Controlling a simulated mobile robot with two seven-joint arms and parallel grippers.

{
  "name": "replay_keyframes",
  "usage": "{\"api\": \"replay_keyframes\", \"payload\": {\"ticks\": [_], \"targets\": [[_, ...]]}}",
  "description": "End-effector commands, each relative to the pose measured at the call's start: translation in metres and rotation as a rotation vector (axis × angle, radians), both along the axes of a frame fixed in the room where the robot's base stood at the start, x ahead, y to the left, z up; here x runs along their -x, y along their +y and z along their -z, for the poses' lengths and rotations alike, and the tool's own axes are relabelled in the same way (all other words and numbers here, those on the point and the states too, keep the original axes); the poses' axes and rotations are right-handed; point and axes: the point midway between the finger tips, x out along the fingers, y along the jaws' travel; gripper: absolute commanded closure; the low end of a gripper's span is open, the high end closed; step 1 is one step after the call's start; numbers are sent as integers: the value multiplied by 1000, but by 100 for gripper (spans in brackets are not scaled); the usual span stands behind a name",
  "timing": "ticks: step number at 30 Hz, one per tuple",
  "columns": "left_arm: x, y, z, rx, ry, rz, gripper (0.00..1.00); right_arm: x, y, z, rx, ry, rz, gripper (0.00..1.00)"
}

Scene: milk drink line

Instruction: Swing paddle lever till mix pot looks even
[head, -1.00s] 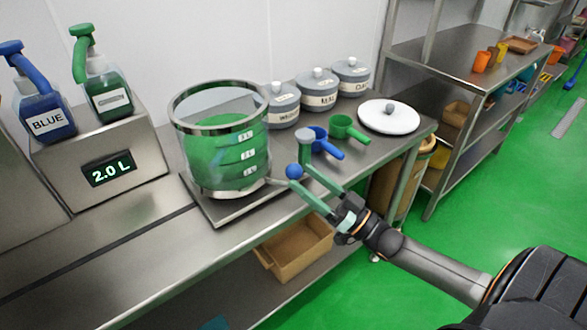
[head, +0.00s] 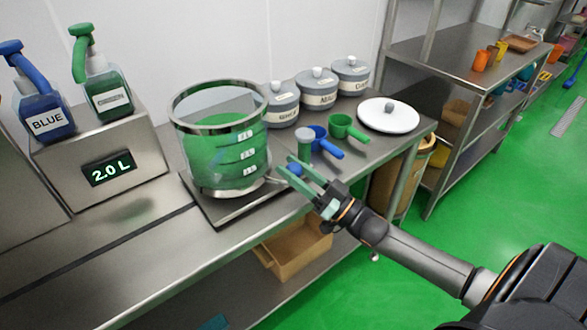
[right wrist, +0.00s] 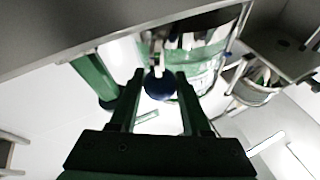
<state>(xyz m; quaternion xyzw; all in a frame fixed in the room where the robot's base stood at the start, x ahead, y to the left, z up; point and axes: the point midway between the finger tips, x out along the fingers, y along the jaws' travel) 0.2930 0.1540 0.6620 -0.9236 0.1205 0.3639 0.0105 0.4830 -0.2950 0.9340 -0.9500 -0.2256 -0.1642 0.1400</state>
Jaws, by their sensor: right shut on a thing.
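The clear mix pot (head: 219,140) with a metal rim stands on a flat steel base on the bench. Its contents look mostly green, with a greyer, bluish patch at lower left. The paddle lever ends in a blue ball knob (head: 297,169) at the pot's lower right. My right gripper (head: 291,165) is shut on this knob, its green fingers on either side. The knob also shows between the fingers in the right wrist view (right wrist: 160,86). The fingers partly hide the lever in the head view. My left gripper is not in view.
A small green cylinder (head: 305,146) stands close behind my right fingers. A blue scoop (head: 326,143), a green scoop (head: 347,129) and a white lid (head: 389,115) lie right of it. Blue (head: 42,115) and green (head: 105,90) pump bottles stand at left.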

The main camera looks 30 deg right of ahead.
Motion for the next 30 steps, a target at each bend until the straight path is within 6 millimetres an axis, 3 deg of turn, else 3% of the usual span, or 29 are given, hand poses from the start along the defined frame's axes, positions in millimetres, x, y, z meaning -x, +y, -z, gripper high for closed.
{"api": "replay_keyframes", "payload": {"ticks": [1,10,30], "targets": [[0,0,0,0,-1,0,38,0,0,0,0,0,0,67],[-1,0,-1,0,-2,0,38,0,0,0,0,0,0,100],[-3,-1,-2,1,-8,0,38,0,0,0,0,0,-1,100]]}}
